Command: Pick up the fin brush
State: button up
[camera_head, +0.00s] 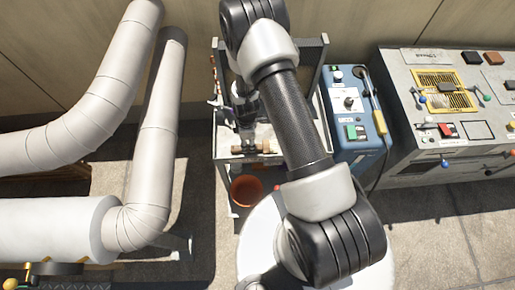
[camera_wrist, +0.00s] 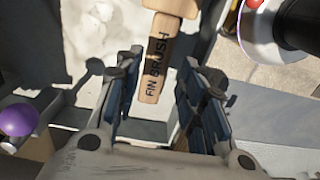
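The fin brush (camera_wrist: 155,62) shows in the wrist view as a light wooden handle with "FIN BRUSH" in dark letters along it. It widens into a wooden part at the top edge of the picture. My gripper (camera_wrist: 160,78) is open, with one finger on each side of the handle and visible gaps between. In the camera_head view my gripper (camera_head: 246,110) points down over a shelf of the grey rack, partly hidden by my arm.
The grey rack (camera_head: 219,125) has upright posts around my gripper. An orange-brown pot (camera_head: 246,191) sits low in front. A blue box (camera_head: 357,140) and a control console (camera_head: 440,140) stand right; large white pipes (camera_head: 155,130) run left. A purple ball (camera_wrist: 18,120) shows in the wrist view.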

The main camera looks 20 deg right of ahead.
jog(key=f, duration=0.1)
jog(key=f+b, duration=0.1)
jog(key=f, duration=0.3)
jog(key=shift+w+a+b, duration=0.1)
jog(key=shift+w+b, duration=0.15)
jog(key=shift+b, duration=0.15)
jog(key=shift+c, duration=0.3)
jog(key=c, duration=0.8)
jog(key=shift+r, duration=0.1)
